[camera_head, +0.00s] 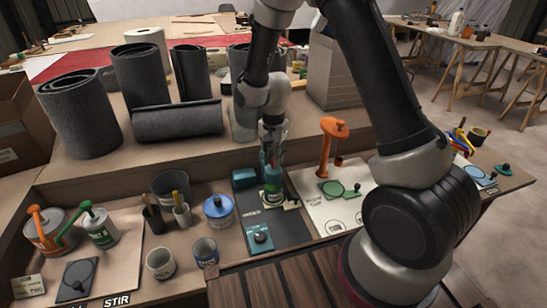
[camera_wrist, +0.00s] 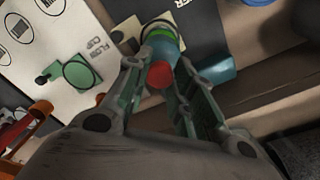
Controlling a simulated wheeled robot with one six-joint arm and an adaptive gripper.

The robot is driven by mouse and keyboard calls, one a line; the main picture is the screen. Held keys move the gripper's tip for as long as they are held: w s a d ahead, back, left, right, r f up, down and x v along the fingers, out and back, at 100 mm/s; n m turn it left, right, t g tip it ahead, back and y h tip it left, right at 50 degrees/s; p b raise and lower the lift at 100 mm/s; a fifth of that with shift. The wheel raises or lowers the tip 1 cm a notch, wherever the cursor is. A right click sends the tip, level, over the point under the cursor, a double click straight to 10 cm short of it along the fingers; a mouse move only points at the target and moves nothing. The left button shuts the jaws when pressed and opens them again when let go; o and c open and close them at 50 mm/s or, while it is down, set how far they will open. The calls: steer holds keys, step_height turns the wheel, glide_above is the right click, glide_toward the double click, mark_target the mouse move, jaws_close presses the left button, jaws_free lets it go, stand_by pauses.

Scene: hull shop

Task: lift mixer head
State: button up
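The mixer seems to be the teal piece with a green band (camera_head: 272,188) standing on a dark mat, below my gripper. In the wrist view its red knob (camera_wrist: 160,75) and blue-teal upper part (camera_wrist: 158,46) show between my fingers. I take this upper part for the mixer head. My gripper (camera_head: 272,158) points down over it, and its two fingers (camera_wrist: 157,66) stand on either side of the knob. The fingers look spread, with a small gap on the left. Contact on the right is not clear. The lower part of the mixer is partly hidden.
A teal block (camera_head: 243,178) stands close left. A teal knobbed plate (camera_head: 260,238) lies in front. An orange stand (camera_head: 330,145) rises on the white flow-cup board to the right. A blue-lidded can (camera_head: 219,211) is at left.

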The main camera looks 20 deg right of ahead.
jaws_close()
step_height(320, 180, up, 11)
steer(key=o, duration=0.9)
jaws_free()
steer(key=shift+c, duration=0.2)
step_height(320, 180, up, 12)
